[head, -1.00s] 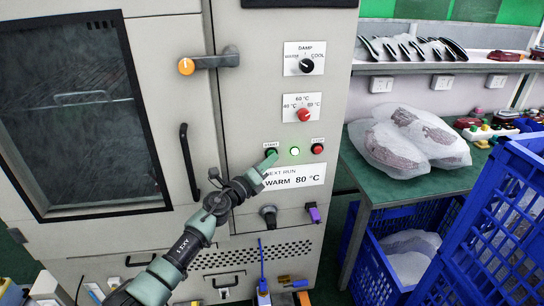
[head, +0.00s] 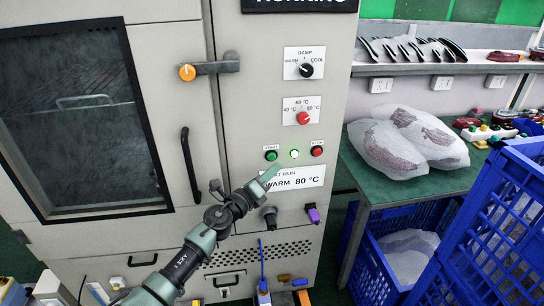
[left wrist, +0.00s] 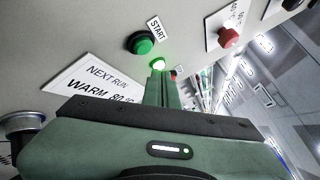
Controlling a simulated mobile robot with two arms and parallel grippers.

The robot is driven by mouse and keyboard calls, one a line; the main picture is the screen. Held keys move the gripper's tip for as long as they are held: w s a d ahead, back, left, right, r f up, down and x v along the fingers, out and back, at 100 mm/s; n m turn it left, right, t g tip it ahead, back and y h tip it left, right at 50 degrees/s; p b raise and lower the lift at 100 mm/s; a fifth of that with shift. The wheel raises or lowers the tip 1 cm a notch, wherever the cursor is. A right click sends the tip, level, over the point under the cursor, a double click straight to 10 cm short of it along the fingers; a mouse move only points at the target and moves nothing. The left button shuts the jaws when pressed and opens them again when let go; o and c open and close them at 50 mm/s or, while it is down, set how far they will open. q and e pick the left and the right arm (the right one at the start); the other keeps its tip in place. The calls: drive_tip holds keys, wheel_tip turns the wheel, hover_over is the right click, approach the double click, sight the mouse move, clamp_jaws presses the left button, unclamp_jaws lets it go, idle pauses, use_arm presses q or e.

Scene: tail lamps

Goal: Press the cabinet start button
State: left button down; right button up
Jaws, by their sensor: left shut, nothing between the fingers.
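The green start button (head: 271,156) is on the grey cabinet's front panel, under a START label. It also shows in the left wrist view (left wrist: 142,42). My left gripper (head: 273,172) is shut and empty, with its tip just below and right of the button, apart from it, over the edge of the NEXT RUN, WARM 80 °C label (head: 293,180). A lit lamp (head: 294,154) sits between the start button and the red stop button (head: 317,151). The dark display (head: 300,4) at the top is cut off; its lettering appears to read RUNNING. My right gripper is out of view.
The panel also has a damp knob (head: 306,70), a red temperature knob (head: 303,118) and plugs below. The cabinet door (head: 90,120) with its handle is at left. A green table (head: 365,185) with bagged parts and blue crates (head: 500,230) stand at right.

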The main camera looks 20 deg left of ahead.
use_arm(q)
drive_tip(key=s+d, duration=0.1)
drive_tip(key=s+p, duration=0.1)
drive_tip(key=shift+s+d, duration=0.3)
drive_tip(key=shift+d, duration=0.05)
idle(0.4)
drive_tip(key=s+a+f+n+g+y, duration=0.1)
drive_tip(key=s+f+n, duration=0.2)
drive_tip(key=f, duration=0.5)
drive_tip(key=s+a+f+n+g+y, duration=0.15)
drive_tip(key=f+n, duration=0.25)
drive_tip(key=f, duration=0.4)
drive_tip(key=s+f+n+g+y, duration=0.1)
drive_tip(key=s+f+n+g, duration=0.15)
drive_tip(key=f, duration=0.55)
drive_tip(key=s+f+n+g, duration=0.3)
drive_tip(key=s+f+n, duration=0.3)
drive_tip(key=s+f, duration=0.85)
drive_tip(key=s+d+f+n+g, duration=0.2)
drive_tip(key=s+f, duration=0.4)
drive_tip(key=s, duration=0.6)
drive_tip(key=s+d+f+n+g, duration=0.2)
drive_tip(key=s+f+n+g, duration=0.2)
drive_tip(key=s, duration=0.8)
drive_tip(key=s+d+f+n+g, duration=0.2)
drive_tip(key=s+f+n+g, duration=0.1)
drive_tip(key=s+f, duration=0.6)
drive_tip(key=s+n, duration=0.1)
drive_tip(key=s, duration=0.3)
drive_tip(key=shift+n, duration=0.35)
